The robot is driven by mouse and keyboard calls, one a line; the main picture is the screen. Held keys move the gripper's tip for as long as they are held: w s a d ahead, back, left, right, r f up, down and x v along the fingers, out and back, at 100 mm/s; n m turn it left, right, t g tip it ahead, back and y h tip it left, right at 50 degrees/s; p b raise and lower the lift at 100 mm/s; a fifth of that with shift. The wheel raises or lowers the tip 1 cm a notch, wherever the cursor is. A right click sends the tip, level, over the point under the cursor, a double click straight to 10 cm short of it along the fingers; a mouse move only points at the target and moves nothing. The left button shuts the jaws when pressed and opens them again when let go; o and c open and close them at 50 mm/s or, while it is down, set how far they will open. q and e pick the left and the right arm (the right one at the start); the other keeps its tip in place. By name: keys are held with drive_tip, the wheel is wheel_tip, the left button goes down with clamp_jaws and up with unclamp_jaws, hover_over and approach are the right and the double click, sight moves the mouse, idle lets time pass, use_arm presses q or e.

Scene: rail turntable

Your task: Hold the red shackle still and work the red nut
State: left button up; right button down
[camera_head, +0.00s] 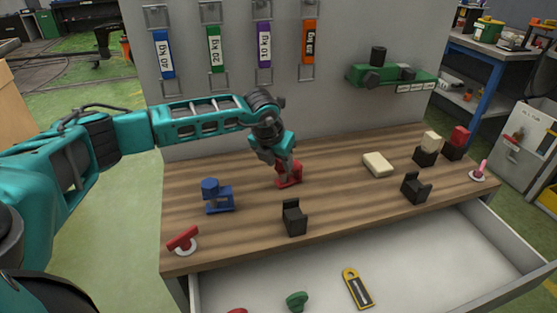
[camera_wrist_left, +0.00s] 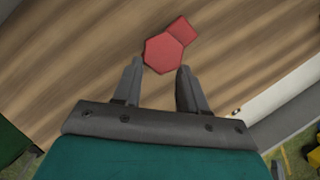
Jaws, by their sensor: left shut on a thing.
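The red shackle (camera_head: 290,179) stands on the wooden bench below my left gripper (camera_head: 286,165), which comes down on it from above. In the left wrist view the red nut (camera_wrist_left: 163,54) is a hexagon lying between the two fingertips of my left gripper (camera_wrist_left: 160,69). A squarish red part of the shackle (camera_wrist_left: 182,30) shows just past the nut. The left gripper is shut on the red nut. In the head view the fingers hide most of the nut. My right gripper is in neither view.
A blue shackle with a blue nut (camera_head: 210,191) stands to the left. A red T-handled piece (camera_head: 183,240) lies at the front left. Black holders (camera_head: 294,218) stand on the bench. An open drawer (camera_head: 420,270) juts out in front. A wall panel (camera_head: 330,105) rises behind.

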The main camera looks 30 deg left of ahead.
use_arm(q)
drive_tip(key=shift+w+d+n+g+y+b, duration=0.15)
drive_tip(key=shift+d+n+y, duration=0.15)
drive_tip(key=shift+n, duration=0.65)
drive_tip(key=shift+d+n+g+y+b, duration=0.15)
drive_tip(key=shift+n+y, duration=0.2)
drive_tip(key=shift+n, duration=0.65)
drive_tip(key=shift+w+d+n+g+y, duration=0.1)
drive_tip(key=shift+d+n+y, duration=0.2)
drive_tip(key=shift+n, duration=0.65)
drive_tip(key=shift+w+d+n+g+y+b, duration=0.2)
drive_tip(key=shift+n+g+y, duration=0.1)
drive_tip(key=shift+n, duration=0.7)
drive_tip(key=shift+w+d+n+g+y+b, duration=0.15)
drive_tip(key=shift+n+g+y+b, duration=0.1)
drive_tip(key=shift+n, duration=0.75)
drive_tip(key=shift+w+d+n+g+y+b, duration=0.1)
drive_tip(key=shift+w+n+g+y+b, duration=0.15)
drive_tip(key=shift+n, duration=0.75)
drive_tip(key=shift+w+d+n+g+y+b, duration=0.1)
drive_tip(key=shift+w+n+g+b, duration=0.2)
drive_tip(key=shift+n, duration=0.7)
drive_tip(key=shift+w+a+n+g+y+b, duration=0.15)
drive_tip(key=shift+n+g+b, duration=0.25)
drive_tip(key=shift+n, duration=0.6)
drive_tip(key=shift+w+d+n+g+b, duration=0.2)
drive_tip(key=shift+n+g, duration=0.3)
drive_tip(key=shift+n, duration=0.5)
